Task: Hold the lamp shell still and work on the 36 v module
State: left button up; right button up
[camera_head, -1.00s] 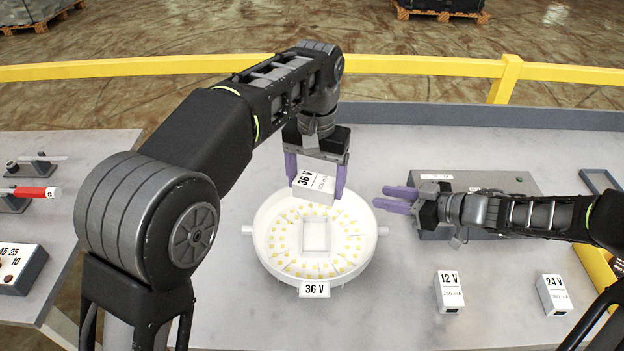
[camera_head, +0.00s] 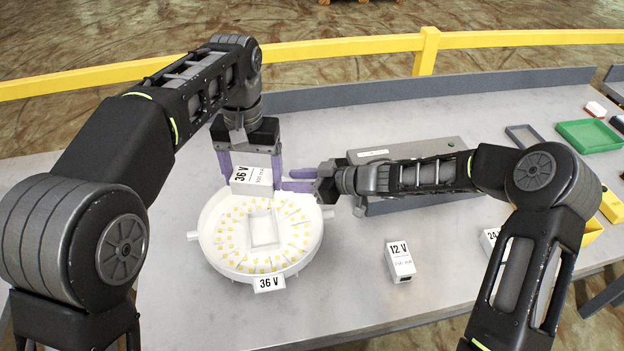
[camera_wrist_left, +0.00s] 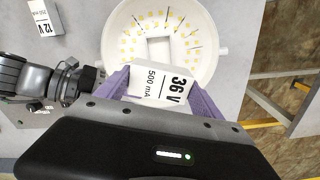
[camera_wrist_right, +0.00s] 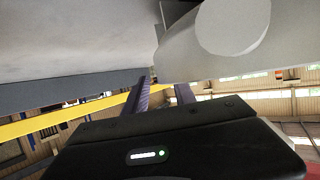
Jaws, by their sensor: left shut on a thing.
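The white round lamp shell (camera_head: 212,247) lies on the table, with yellow LED dots around a square middle recess and a 36 V tag (camera_head: 269,284) at its front. My left gripper (camera_head: 250,175) is shut on the white 36 V module (camera_head: 252,181), holding it over the shell's back part. The module also shows between the fingers in the left wrist view (camera_wrist_left: 160,85). My right gripper (camera_head: 297,180) is open by the shell's back right rim, its fingers pointing left towards the module. A large white rounded part (camera_wrist_right: 235,25), seemingly a shell lug, shows close in the right wrist view.
A 12 V module (camera_head: 400,262) stands right of the shell; a 24 V module (camera_head: 490,240) is partly hidden by my right arm. A grey box (camera_head: 415,150) lies behind that arm. A green tray (camera_head: 588,136) is at the far right. The table front is clear.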

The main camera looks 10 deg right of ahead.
jog(key=shift+x, duration=1.3)
jog(key=shift+c, duration=0.3)
grip_shut()
dwell(1.2)
